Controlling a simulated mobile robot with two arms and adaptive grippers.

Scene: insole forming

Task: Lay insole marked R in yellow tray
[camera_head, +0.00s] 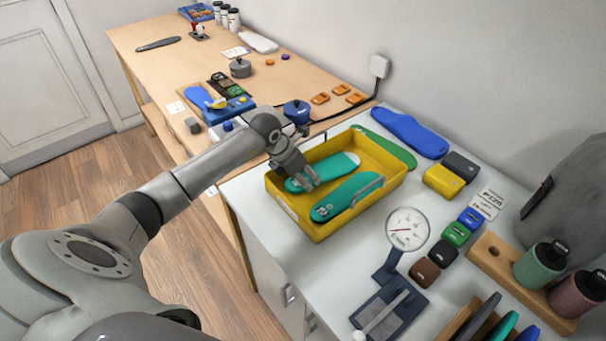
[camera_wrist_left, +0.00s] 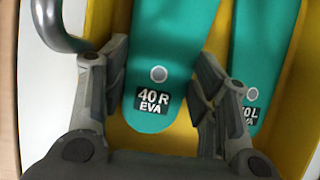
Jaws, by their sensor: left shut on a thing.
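The teal insole marked 40 R EVA (camera_wrist_left: 160,70) is between the fingers of my left gripper (camera_wrist_left: 155,105), which is shut on its labelled end. My right gripper is not in view.
A green insole (camera_head: 392,145) and a blue insole (camera_head: 410,132) lie behind the tray. A dial gauge (camera_head: 407,229) and several small coloured blocks (camera_head: 456,234) stand to its right.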

